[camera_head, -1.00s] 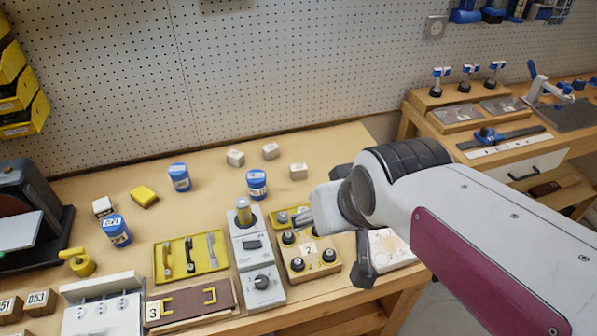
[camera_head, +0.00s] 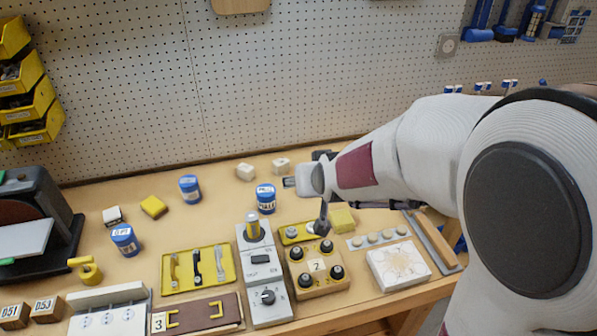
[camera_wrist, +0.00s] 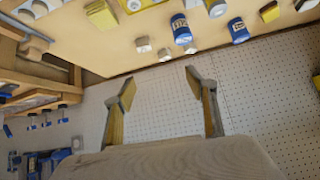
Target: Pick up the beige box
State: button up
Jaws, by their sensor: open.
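Two small pale beige boxes show at the back of the bench in the head view, a left one (camera_head: 245,172) and a right one (camera_head: 281,165). A third, seen there earlier, is now hidden behind my arm. Three small pale boxes show in the wrist view: one (camera_wrist: 143,45), one (camera_wrist: 164,55) and one (camera_wrist: 190,48). I cannot tell which is the task's beige box. My gripper (camera_wrist: 160,80) is open and empty, its fingers apart and spread below the boxes in the wrist view. In the head view it is only partly visible.
Blue jars (camera_head: 266,198) and (camera_head: 190,188) stand near the boxes. A yellow block (camera_head: 342,218) and a knob panel (camera_head: 318,268) lie nearer the front. A yellow tool tray (camera_head: 198,284) lies to the left. The pegboard wall (camera_head: 280,80) rises behind the bench.

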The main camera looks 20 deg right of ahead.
jog(key=w+d+f+t, duration=0.1)
jog(key=w+f, duration=0.3)
jog(key=f, duration=0.1)
jog(key=w+d+f+t+h, duration=0.1)
jog(key=w+d+f, duration=0.1)
jog(key=w+f, duration=0.2)
jog(key=w+d+f+m+t+h, duration=0.1)
jog(key=w+d+f, duration=0.1)
jog(key=w+f, duration=0.3)
notch_tip(320, 180, down, 3)
jog(key=shift+d+f, duration=0.15)
jog(key=shift+f, duration=0.05)
jog(key=shift+x, duration=1.25)
jog(key=shift+w, duration=0.15)
jog(key=shift+x, duration=2.45)
jog(key=shift+w+r, duration=0.1)
jog(key=c, duration=1.3)
